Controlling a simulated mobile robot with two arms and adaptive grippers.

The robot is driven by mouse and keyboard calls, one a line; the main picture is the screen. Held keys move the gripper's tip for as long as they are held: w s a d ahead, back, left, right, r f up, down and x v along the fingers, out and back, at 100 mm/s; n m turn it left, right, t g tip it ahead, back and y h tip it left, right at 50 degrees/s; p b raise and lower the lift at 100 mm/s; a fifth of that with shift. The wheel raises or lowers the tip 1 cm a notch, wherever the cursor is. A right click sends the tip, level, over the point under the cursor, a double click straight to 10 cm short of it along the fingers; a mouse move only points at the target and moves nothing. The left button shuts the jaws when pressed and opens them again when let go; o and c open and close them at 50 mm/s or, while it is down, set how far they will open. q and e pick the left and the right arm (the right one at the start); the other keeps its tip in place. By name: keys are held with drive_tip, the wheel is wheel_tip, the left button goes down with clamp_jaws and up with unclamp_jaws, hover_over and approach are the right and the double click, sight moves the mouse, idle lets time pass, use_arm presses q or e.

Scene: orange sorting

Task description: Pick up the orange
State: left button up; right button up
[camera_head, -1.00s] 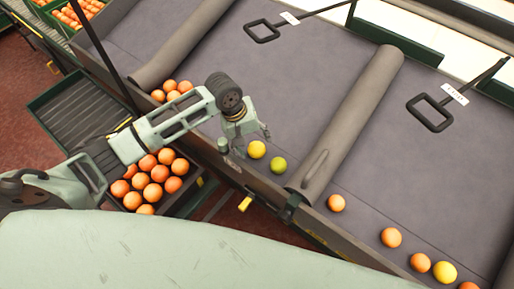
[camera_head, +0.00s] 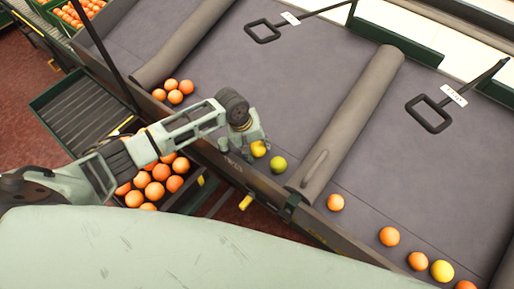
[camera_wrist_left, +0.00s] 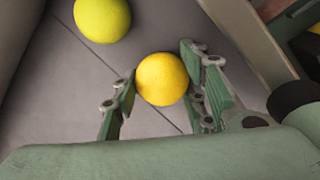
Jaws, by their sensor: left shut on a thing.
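A yellow-orange fruit (camera_head: 258,149) lies on the grey sorting surface near its front edge. In the left wrist view the same fruit (camera_wrist_left: 162,79) sits between the two green-padded fingers of my left gripper (camera_wrist_left: 158,88). My left gripper (camera_head: 250,147) is shut on it at the surface. In the head view the gripper hides part of the fruit. A yellow-green fruit (camera_head: 278,164) lies just to the right, apart from the gripper, and also shows in the left wrist view (camera_wrist_left: 102,18). My right gripper is not in view.
A padded divider (camera_head: 345,125) stands to the right. Several oranges (camera_head: 174,90) lie against another divider at the upper left. A crate of oranges (camera_head: 152,188) is below my left arm. More fruits lie along the front edge at the lower right (camera_head: 418,261).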

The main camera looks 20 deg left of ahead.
use_arm(q)
drive_tip(key=c, duration=0.5)
drive_tip(key=shift+r, duration=0.1)
